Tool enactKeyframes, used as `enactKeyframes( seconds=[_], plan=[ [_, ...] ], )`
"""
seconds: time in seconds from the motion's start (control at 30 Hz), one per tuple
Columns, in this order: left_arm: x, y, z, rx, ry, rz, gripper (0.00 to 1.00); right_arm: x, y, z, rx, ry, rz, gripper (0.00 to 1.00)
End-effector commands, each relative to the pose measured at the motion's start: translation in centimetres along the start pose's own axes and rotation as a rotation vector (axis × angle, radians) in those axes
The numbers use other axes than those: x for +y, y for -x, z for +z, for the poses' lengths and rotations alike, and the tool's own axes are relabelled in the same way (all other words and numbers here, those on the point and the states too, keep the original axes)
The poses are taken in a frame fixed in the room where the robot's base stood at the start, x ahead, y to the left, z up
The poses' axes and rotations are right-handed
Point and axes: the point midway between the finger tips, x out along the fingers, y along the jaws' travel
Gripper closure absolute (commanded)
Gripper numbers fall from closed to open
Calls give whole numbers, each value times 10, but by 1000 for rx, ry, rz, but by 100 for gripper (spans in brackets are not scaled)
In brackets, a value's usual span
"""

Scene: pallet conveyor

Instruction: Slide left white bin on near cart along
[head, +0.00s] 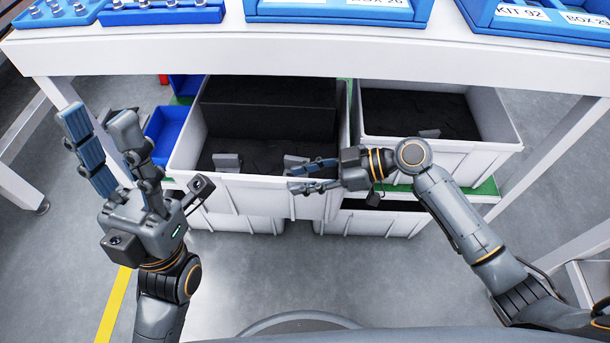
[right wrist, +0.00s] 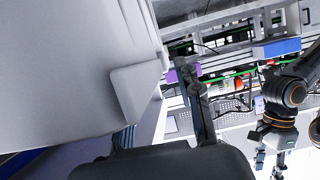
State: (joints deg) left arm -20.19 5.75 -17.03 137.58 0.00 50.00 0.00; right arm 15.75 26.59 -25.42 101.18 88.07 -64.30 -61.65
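The left white bin (head: 250,198) sits on the near cart (head: 487,188) under the white table. Its front wall stands nearer to me than that of the right white bin (head: 440,154). Dark lining and small grey pieces show inside it. My right gripper (head: 298,176) is at the right part of the left bin's front rim, one finger above the rim and one lower, in front of the wall. In the right wrist view the fingers stand apart, with pale bin wall (right wrist: 75,70) beside them; contact is unclear. My left gripper (head: 98,122) is open and empty, left of the bin.
More white bins (head: 365,222) stand below on the cart. Blue bins (head: 167,135) are at the left behind. The white table (head: 240,52) with blue kit trays (head: 340,12) overhangs the bins. The table's legs stand at both sides. Grey floor in front is clear.

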Motion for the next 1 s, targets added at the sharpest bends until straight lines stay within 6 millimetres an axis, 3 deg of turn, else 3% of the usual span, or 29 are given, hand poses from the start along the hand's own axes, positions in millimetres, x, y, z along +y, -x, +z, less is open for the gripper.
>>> enactKeyframes(
  seconds=[0.27, 0.7, 1.0],
  plan=[
    [0, 0, -1, 3, -1, -2, 60, 1, 7, 0, -2, 2, 4, 66],
    [0, 0, 0, 1, 1, 0, 60, 1, 91, 1, -3, 1, 4, 66],
    [0, 0, 0, 0, 1, 0, 60, 0, 120, 0, 0, 1, 1, 66]
  ],
)
